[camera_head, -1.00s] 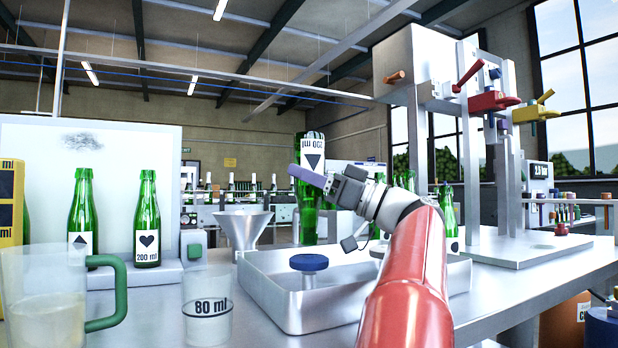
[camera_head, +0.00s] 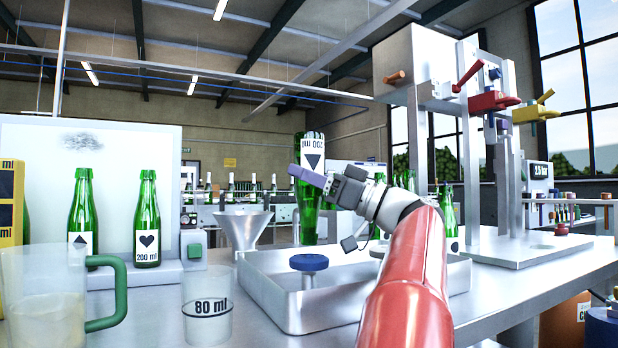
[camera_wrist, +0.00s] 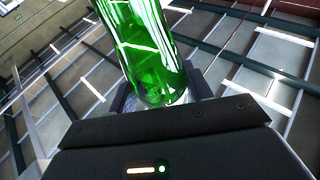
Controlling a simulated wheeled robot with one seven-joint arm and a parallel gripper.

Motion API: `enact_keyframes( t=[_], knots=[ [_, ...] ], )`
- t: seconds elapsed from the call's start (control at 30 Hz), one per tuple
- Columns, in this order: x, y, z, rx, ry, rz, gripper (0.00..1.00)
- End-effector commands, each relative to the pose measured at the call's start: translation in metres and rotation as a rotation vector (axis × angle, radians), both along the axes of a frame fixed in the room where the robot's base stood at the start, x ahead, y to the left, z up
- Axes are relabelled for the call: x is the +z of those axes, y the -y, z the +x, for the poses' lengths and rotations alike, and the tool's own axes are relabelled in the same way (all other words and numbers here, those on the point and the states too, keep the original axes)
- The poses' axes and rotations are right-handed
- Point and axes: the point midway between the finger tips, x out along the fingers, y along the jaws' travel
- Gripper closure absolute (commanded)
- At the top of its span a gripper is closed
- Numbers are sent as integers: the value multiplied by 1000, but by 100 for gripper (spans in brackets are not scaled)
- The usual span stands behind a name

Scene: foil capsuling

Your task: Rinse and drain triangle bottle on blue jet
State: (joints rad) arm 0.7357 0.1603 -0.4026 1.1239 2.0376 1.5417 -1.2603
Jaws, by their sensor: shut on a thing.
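My gripper (camera_head: 318,181) is shut on a green glass bottle (camera_head: 308,215) with a white triangle label. The bottle is upside down, its triangle pointing down and its neck end lowest. In the wrist view the green bottle (camera_wrist: 150,50) stands between the fingers. The blue jet (camera_head: 309,262) is a round blue head on a short post in a metal tray (camera_head: 300,318). The bottle's lower end shows just above the jet in the picture, with a gap. I cannot tell whether it is directly over it. Another triangle-labelled bottle (camera_head: 80,215) stands upright at the left.
A heart-labelled bottle (camera_head: 147,220), a steel funnel (camera_head: 243,230), an 80 ml cup (camera_head: 207,308) and a green-handled jug (camera_head: 50,300) stand left of the tray. A lever stand (camera_head: 480,250) is at right. The front right of the bench is clear.

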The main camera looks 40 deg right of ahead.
Motion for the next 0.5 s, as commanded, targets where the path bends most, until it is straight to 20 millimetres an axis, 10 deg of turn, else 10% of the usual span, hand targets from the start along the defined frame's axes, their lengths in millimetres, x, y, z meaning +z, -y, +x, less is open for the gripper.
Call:
enact_keyframes(
  t=[0.5],
  knots=[
    [4,-1,-3,0,1,0,79]
  ],
)
